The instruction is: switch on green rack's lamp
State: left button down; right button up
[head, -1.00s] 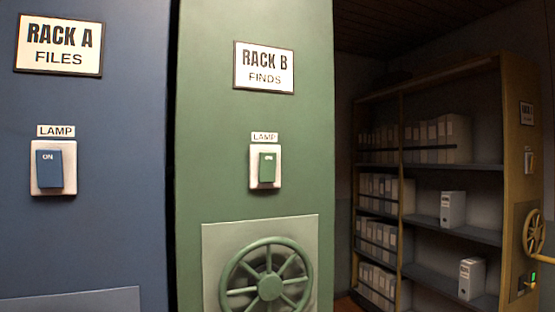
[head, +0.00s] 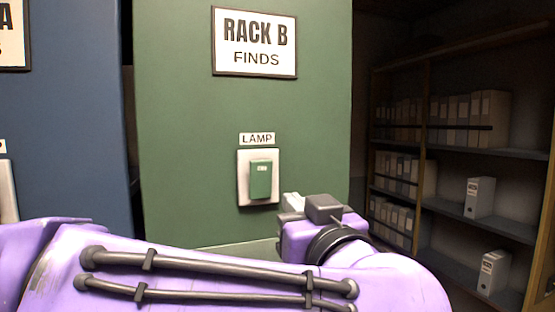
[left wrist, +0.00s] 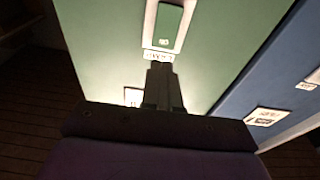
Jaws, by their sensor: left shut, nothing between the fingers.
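The green rack (head: 180,150) carries a sign reading RACK B FINDS (head: 254,42). Below it is a small LAMP label (head: 257,139) and a green rocker switch (head: 261,180) in a pale plate. My left gripper (head: 291,203) is just below and right of the switch plate in the head view, mostly hidden by its wrist. In the left wrist view, which is turned over, the shut, empty fingers (left wrist: 161,68) point towards the LAMP label (left wrist: 158,56) and the switch (left wrist: 169,27). I cannot tell whether they touch the rack. My right gripper is out of view.
A blue rack (head: 65,130) stands at the left, with part of its own lamp switch plate (head: 7,190) at the picture's edge. On the right are dark open shelves (head: 470,235) with binders and boxes. My left arm covers the lower picture.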

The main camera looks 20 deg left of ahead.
pick_arm(q)
jog(key=p, duration=0.6)
send_near(261, 168)
jog(key=x, duration=0.7)
jog(key=shift+s, duration=0.1)
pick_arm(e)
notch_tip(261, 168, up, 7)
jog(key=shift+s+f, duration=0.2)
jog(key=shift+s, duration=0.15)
pick_arm(q)
jog(key=shift+r, duration=0.1)
